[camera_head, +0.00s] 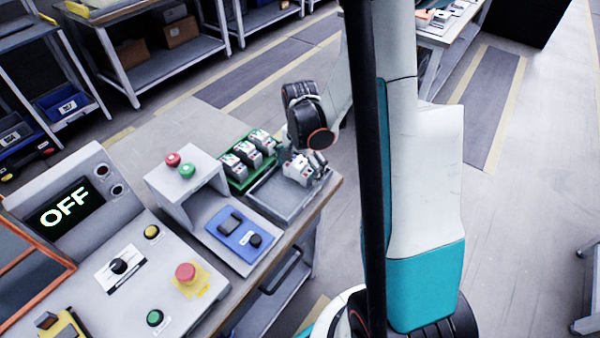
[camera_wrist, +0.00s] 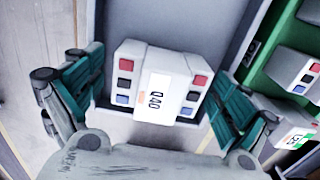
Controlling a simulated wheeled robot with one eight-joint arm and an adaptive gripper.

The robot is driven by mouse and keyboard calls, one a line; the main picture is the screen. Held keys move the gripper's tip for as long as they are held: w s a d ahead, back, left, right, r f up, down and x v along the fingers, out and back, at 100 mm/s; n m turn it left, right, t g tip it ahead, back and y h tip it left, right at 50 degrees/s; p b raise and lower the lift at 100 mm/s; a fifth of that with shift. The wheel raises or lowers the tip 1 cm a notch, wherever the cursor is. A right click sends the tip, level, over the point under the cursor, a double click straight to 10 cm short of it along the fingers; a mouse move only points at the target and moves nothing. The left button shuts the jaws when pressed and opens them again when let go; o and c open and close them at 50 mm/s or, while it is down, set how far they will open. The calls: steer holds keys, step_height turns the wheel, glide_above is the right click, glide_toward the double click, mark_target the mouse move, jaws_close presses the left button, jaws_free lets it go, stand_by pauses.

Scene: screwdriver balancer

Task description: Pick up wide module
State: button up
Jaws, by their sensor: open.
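My gripper (camera_wrist: 155,80) is open in the wrist view, with one teal-padded finger on each side of the module and visible gaps between. In the head view the module (camera_head: 299,168) shows small and white at the tray's far right end, below my dark wrist joint. The fingers are hard to make out there.
A green tray (camera_head: 237,184) holding several narrower modules stands beside the grey tray, to its right in the wrist view. A blue switch panel (camera_head: 234,232), a grey button stand (camera_head: 200,165) and a control console (camera_head: 130,285) reading OFF share the table.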

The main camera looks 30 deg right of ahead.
steer(key=c, duration=1.2)
steer(key=shift+r, duration=0.1)
steer(key=shift+c, duration=0.2)
